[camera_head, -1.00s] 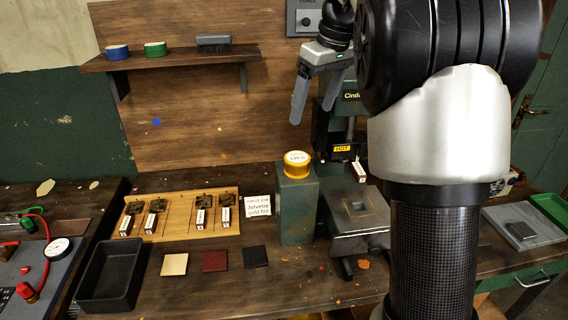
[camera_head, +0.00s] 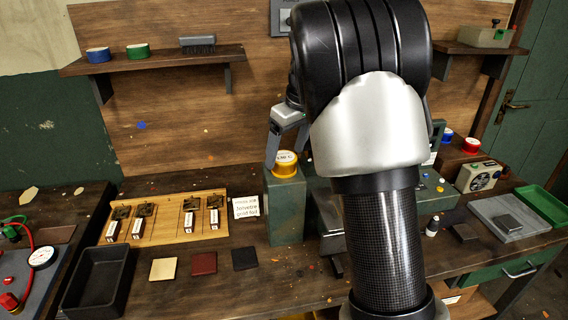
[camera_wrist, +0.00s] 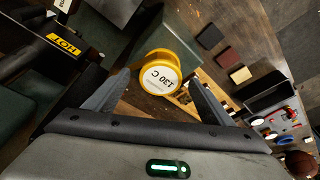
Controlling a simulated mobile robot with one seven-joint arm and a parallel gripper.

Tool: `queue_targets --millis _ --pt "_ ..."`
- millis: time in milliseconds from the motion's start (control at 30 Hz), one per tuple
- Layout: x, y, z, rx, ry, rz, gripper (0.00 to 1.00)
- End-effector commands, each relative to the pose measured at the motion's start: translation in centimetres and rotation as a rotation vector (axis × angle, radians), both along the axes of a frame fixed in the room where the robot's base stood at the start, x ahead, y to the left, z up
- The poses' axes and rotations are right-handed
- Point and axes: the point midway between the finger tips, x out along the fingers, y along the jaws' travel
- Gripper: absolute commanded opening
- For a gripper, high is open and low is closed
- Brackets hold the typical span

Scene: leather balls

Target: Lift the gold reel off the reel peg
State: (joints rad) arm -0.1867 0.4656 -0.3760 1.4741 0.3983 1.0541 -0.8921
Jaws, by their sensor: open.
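The gold reel (camera_head: 285,170) with a white round top label sits on top of a green block (camera_head: 285,212) on the bench. In the wrist view the reel (camera_wrist: 168,57) shows its label, reading "130 C", between my spread fingers. My gripper (camera_wrist: 158,80) is open, with one finger on each side of the reel in that picture; I cannot tell whether they touch it. In the head view one finger of my gripper (camera_head: 273,145) shows just left of the reel's top, and the other is mostly hidden by my arm. The peg is hidden under the reel.
Blue (camera_head: 98,55) and green (camera_head: 138,50) reels and a brush (camera_head: 197,42) are on the wall shelf. A machine marked HOT (camera_wrist: 62,45) stands close beside the gripper. A wooden rack (camera_head: 165,217), three square swatches (camera_head: 204,263) and a black tray (camera_head: 96,282) lie left of the block.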

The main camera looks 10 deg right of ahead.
Motion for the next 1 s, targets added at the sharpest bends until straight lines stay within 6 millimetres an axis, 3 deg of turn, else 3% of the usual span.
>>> queue_targets --millis 200,467,700,1000 --pt "0.5 0.4 -2.7 -0.002 0.002 0.0 0.76" --pt "0.6 0.5 -2.9 -0.001 0.0 0.0 0.76" --pt "0.6 0.5 -2.8 -0.001 0.0 0.0 0.36" --pt "0.6 0.5 -2.5 0.0 -0.001 0.0 0.34"
